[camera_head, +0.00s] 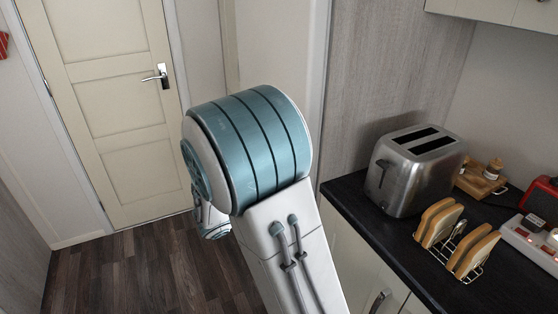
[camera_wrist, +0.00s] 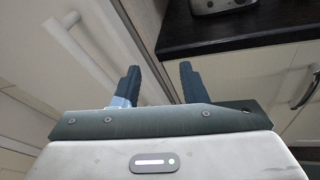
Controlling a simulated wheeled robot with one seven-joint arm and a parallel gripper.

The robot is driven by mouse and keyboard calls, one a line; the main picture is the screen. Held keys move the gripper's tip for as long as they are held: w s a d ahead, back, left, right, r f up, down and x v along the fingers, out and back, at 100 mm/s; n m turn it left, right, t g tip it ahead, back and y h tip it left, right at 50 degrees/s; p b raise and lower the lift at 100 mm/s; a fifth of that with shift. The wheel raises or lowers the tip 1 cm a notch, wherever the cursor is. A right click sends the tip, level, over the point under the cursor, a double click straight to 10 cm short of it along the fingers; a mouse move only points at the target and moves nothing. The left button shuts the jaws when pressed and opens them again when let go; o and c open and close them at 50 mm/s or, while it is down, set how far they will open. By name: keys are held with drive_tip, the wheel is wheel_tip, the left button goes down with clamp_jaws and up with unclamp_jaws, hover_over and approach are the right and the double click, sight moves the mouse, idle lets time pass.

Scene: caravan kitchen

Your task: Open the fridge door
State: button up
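A pale door panel, which looks like the fridge door (camera_wrist: 45,55), fills the left of the wrist view. It carries a long white bar handle (camera_wrist: 82,40). My gripper (camera_wrist: 160,70) is open, with its two dark fingers apart and nothing between them. The fingers are to the right of the handle and show no hold on it. In the head view a tall pale panel (camera_head: 280,45) behind my arm may be the same unit; its handle and my gripper are hidden there by my arm.
A dark worktop (camera_head: 345,200) over pale cupboards is on the right, with a toaster (camera_head: 415,165), a toast rack (camera_head: 455,245) and a wooden tray (camera_head: 480,180). A room door (camera_head: 120,100) stands at the back left. The wooden floor (camera_head: 130,270) at left is clear.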

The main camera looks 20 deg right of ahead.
drive_tip(key=w+a+f+n+t, duration=0.1)
drive_tip(key=w+a+n+t, duration=0.3)
drive_tip(key=w+n+t, duration=0.3)
drive_tip(key=w+d+g+p, duration=0.1)
drive_tip(key=w+d, duration=0.7)
drive_tip(key=d, duration=0.2)
drive_tip(key=shift+w+d+f+p, duration=0.2)
drive_tip(key=shift+w+d+p, duration=0.1)
drive_tip(key=shift+p, duration=0.05)
drive_tip(key=shift+c, duration=0.3)
clamp_jaws()
